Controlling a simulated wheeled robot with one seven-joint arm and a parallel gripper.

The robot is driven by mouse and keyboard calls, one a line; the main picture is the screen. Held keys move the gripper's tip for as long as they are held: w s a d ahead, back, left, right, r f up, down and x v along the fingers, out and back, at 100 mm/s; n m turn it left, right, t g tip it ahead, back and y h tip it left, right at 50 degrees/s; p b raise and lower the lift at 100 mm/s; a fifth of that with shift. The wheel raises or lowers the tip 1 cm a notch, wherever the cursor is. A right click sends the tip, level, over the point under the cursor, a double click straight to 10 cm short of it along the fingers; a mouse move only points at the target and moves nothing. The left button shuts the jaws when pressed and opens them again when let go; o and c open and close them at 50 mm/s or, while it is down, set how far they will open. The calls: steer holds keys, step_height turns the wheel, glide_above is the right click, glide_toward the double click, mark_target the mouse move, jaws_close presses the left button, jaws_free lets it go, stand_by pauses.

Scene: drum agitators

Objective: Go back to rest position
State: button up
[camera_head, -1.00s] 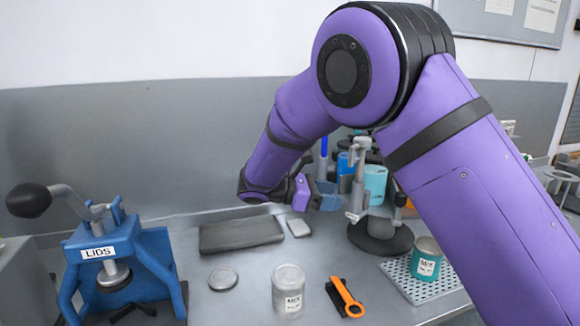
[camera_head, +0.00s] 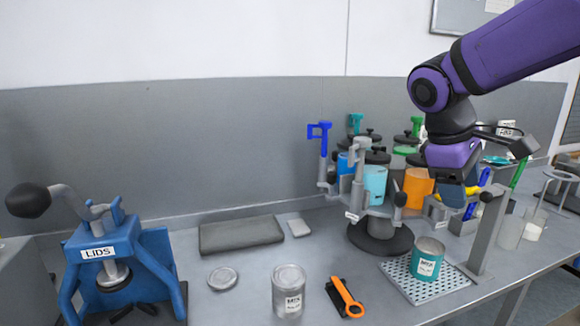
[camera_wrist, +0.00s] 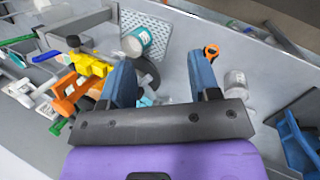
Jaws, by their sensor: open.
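My gripper (camera_head: 450,192) hangs at the end of my purple arm at the right, in front of the right part of the drum rack in the head view. In the wrist view my gripper (camera_wrist: 162,82) shows two blue fingers spread apart with nothing between them. Below and left of the gripper in the head view, a teal can labelled MIX (camera_head: 428,258) stands on a perforated tray (camera_head: 452,284). The can also shows in the wrist view (camera_wrist: 138,41). The gripper's fingertips are partly hidden in the head view.
A rack with several coloured drums (camera_head: 374,182) stands behind the can. A blue lid press (camera_head: 112,258) is at the left.

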steer(key=s+d+m+t+y, duration=0.1)
steer(key=s+m+t+y, duration=0.3)
steer(key=s, duration=1.1)
steer(key=m+t, duration=0.1)
steer(key=m, duration=0.2)
steer(key=shift+s+d+r+m, duration=0.15)
steer(key=shift+d+r+m, duration=0.05)
steer(key=shift+d+m, duration=0.2)
